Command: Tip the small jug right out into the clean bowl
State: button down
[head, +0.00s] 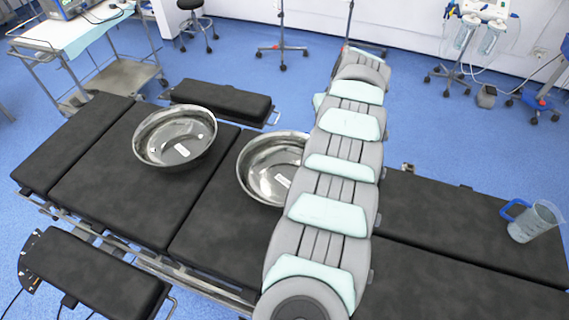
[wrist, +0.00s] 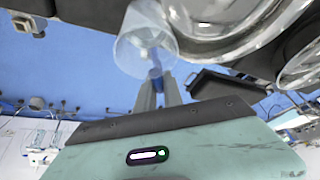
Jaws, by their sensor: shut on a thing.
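My gripper (wrist: 157,84) is shut on the blue handle of a small clear jug (wrist: 138,42) in the wrist view. The arm hides both in the head view. I cannot tell the jug's tilt or contents. A shiny metal bowl (wrist: 215,17) lies close beside the jug in the wrist view; the jug's edge overlaps its outline. A second bowl edge (wrist: 306,66) shows at the right. In the head view one metal bowl (head: 255,165) stands left of my arm, partly covered by it, and another (head: 150,133) further left. Each has a white label; I cannot read which is clean.
A larger clear jug with a blue handle (head: 530,222) stands on the black operating table (head: 440,215) at the right. A padded arm board (head: 222,98) sticks out behind the bowls. A trolley (head: 70,35) stands at the upper left.

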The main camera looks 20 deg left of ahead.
jog(key=shift+s+a+r+n, duration=0.15)
jog(key=shift+a+n, duration=0.15)
jog(key=shift+a, duration=0.25)
jog(key=shift+s+a+f+n, duration=0.15)
jog(key=shift+a+n, duration=0.15)
jog(key=shift+a, duration=0.2)
dwell(0.8)
jog(key=shift+r, duration=0.15)
